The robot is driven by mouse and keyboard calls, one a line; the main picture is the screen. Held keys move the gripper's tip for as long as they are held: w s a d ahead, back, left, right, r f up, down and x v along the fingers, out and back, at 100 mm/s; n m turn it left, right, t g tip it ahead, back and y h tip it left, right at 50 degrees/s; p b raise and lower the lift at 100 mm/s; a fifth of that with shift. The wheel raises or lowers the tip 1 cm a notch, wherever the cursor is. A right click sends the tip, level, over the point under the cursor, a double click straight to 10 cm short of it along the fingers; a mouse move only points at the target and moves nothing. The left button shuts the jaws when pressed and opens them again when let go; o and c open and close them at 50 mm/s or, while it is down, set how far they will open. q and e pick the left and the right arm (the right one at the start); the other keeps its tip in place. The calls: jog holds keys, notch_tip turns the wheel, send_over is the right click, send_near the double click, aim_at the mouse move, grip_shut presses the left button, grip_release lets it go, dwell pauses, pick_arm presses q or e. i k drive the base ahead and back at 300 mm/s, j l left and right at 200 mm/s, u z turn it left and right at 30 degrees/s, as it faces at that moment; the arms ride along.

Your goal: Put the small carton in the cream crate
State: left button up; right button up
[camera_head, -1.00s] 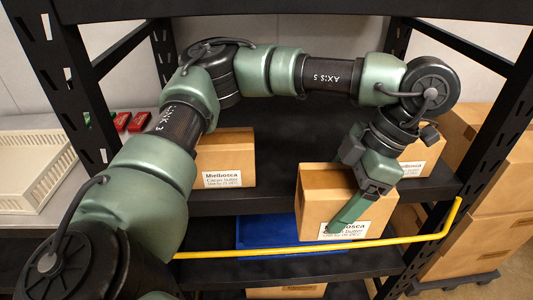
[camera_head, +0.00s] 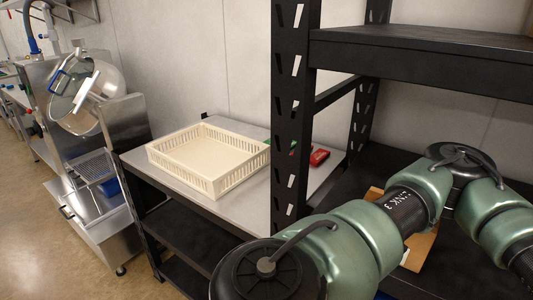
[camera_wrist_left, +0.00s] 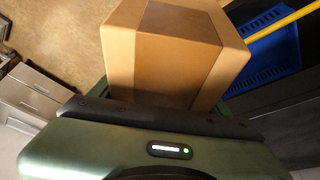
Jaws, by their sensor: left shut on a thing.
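Floor shows beyond the carton. The cream crate (camera_head: 183,175) is a low, slatted, open tray on the grey table left of the rack in the head view. It looks empty. My left arm crosses the lower right there, but its gripper is out of that view. My right gripper is in neither view.
The black rack post (camera_head: 291,110) stands right beside the crate's table (camera_head: 232,208). Red items (camera_head: 319,156) lie behind the post. Another carton (camera_head: 418,252) is partly hidden by my arm. The wrist view shows a blue bin (camera_wrist_left: 262,45) and a yellow bar (camera_wrist_left: 297,16).

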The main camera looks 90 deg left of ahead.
aim_at(208, 161)
jog(key=k+j+z, duration=0.35)
jog(key=z, duration=0.15)
jog(key=k+j+z, duration=0.15)
jog(key=k+z, duration=0.35)
jog(key=k+j+u, duration=0.1)
jog(key=k, duration=0.25)
jog(key=k+j+u, duration=0.1)
jog(key=k, duration=0.3)
